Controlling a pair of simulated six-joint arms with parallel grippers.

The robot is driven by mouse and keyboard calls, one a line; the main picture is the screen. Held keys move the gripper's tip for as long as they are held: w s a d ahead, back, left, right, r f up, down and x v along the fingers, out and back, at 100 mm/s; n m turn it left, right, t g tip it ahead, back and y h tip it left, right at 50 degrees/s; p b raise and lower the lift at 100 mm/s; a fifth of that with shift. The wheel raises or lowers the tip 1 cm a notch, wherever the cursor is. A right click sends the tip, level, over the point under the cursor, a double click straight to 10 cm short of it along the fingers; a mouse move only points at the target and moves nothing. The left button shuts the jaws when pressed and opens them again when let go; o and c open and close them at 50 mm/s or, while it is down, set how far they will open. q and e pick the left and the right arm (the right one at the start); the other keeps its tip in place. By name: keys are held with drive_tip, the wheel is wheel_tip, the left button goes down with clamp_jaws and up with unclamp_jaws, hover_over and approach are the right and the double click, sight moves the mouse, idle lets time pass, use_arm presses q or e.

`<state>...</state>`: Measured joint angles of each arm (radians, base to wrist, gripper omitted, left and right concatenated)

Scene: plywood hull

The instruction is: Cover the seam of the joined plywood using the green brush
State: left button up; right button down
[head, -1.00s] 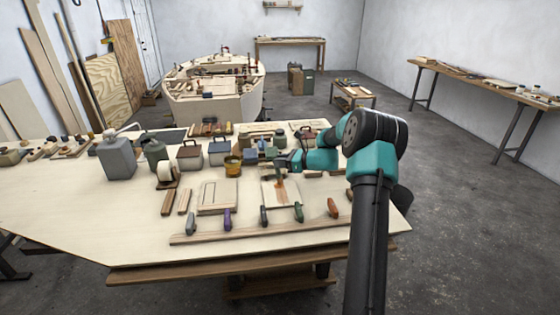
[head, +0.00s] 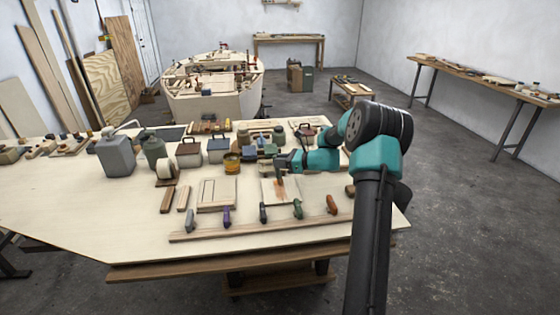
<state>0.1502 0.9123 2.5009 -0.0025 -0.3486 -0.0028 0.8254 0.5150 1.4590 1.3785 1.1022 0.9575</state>
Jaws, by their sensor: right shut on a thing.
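The pale joined plywood panel (head: 291,194) lies on the bench, right of centre. My right gripper (head: 281,165) is over its far edge, shut on a slim upright brush (head: 280,177) with a greenish look. The brush points down at the panel's middle. Whether its tip touches the plywood is too small to tell. The seam is not clearly visible and is partly hidden behind the brush. My left gripper is out of view.
A second panel (head: 217,195) lies to the left. A batten (head: 255,231) with several coloured handles runs along the front. An amber jar (head: 232,164), tins and a grey jug (head: 118,157) stand behind. The bench's left front is bare.

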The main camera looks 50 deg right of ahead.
drive_tip(key=shift+s+a, duration=0.4)
drive_tip(key=shift+s, duration=0.1)
drive_tip(key=shift+s+a, duration=0.1)
drive_tip(key=shift+s, duration=0.05)
drive_tip(key=shift+s+a, duration=0.55)
drive_tip(key=shift+s, duration=0.15)
drive_tip(key=shift+s, duration=0.1)
drive_tip(key=shift+s+a+f, duration=0.1)
drive_tip(key=shift+s+a, duration=0.6)
drive_tip(key=shift+s, duration=0.15)
drive_tip(key=shift+s+a, duration=0.1)
idle(0.4)
drive_tip(key=shift+s+a, duration=0.6)
drive_tip(key=shift+s, duration=0.15)
drive_tip(key=shift+s, duration=0.1)
drive_tip(key=shift+s+a, duration=0.6)
drive_tip(key=shift+s, duration=0.2)
